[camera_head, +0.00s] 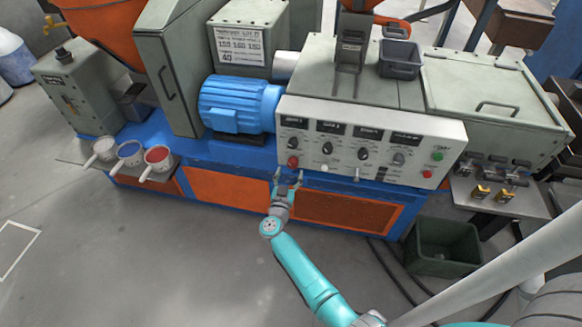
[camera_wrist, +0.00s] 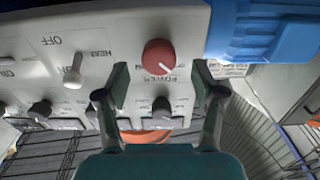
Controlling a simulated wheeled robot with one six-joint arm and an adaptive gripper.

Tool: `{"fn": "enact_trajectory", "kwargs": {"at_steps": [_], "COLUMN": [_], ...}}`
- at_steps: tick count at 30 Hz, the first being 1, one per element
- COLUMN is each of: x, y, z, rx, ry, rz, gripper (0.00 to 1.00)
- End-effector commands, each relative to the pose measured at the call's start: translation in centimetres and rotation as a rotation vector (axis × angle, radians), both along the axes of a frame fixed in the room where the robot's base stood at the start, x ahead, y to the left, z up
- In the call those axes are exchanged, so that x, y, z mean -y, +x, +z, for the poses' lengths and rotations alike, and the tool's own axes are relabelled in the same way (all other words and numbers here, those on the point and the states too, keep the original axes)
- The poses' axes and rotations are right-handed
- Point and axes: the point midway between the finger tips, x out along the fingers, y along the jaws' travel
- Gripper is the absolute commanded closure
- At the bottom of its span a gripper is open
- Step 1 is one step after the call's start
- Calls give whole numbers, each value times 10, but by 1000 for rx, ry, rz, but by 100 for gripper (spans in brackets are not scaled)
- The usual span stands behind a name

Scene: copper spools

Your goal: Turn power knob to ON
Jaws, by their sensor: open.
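The red power knob (camera_wrist: 159,57) is round with a white pointer line, on the pale control panel (camera_wrist: 115,25). In the wrist view the panel appears upside down, and the "POWER" label shows beside the knob. In the head view the red knob (camera_head: 293,162) is at the lower left of the panel. My gripper (camera_wrist: 160,82) is open, with one finger on each side of the knob in the wrist view. In the head view my gripper (camera_head: 288,175) is just below and in front of the knob. I cannot tell whether the fingers touch it.
A white toggle switch (camera_wrist: 73,72) labelled HEAT and OFF and several black knobs (camera_head: 327,148) are on the panel. A blue motor (camera_head: 240,103) stands at its left. Three handled cups (camera_head: 157,158) sit further left. The grey floor in front is open.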

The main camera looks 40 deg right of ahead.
Motion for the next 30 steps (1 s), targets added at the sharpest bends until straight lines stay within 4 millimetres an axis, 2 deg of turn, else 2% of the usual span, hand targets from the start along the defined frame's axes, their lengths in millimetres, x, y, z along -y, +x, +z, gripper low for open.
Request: {"fn": "enact_trajectory", "kwargs": {"at_steps": [1, 7, 19, 20, 24, 27, 30], "x": [8, 25, 30, 30, 30, 30, 30], "y": [5, 18, 23, 23, 23, 23, 23], "z": [1, 0, 0, 0, 0, 0, 0], "rx": [1, 0, 1, 1, 1, 1, 1], "ry": [-1, 0, -1, -1, -1, -1, 0], "rz": [-4, -2, 1, 1, 0, 0, 0], "gripper": [32, 32, 32, 34, 69, 92, 92]}}
